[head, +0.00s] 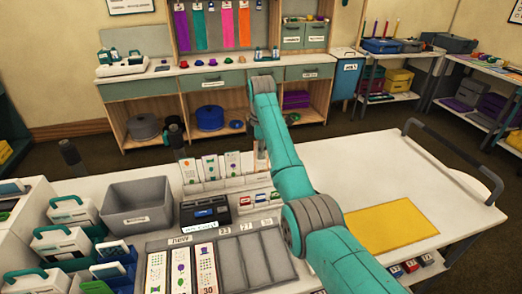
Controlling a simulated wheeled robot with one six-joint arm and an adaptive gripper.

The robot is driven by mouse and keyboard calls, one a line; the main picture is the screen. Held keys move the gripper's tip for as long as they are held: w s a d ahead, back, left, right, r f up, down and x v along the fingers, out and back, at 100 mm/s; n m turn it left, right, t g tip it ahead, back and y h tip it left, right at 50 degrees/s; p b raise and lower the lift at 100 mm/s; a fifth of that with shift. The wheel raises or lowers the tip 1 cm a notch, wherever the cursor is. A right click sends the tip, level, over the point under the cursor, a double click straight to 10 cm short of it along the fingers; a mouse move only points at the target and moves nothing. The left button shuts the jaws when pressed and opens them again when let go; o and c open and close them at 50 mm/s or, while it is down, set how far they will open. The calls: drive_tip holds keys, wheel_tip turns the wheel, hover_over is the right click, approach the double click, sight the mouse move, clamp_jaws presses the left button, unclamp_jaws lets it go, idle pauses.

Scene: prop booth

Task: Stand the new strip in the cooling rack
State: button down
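A white rack (245,183) stands at the back of the near table, and I take it for the cooling rack. Three patterned white strips stand upright in it: a left one (188,171), a middle one (211,167) and a right one (232,164). My gripper (261,150) is at the rack's right end, small and mostly hidden by my arm. I cannot tell whether its fingers are open or hold a strip. More patterned strips (205,268) lie in the left slots of a grey sorting tray (229,262) at the front. Its right slots look empty.
A grey bin (139,207) and a black device (206,211) stand left of my arm. Small coloured blocks (257,199) sit beside the device. White teal-handled cases (65,246) crowd the left. A yellow mat (391,227) lies on the right, where the tabletop is otherwise clear.

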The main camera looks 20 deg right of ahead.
drive_tip(key=shift+f, duration=1.05)
drive_tip(key=shift+f, duration=0.25)
drive_tip(key=c, duration=1.2)
unclamp_jaws()
drive_tip(key=shift+c, duration=0.2)
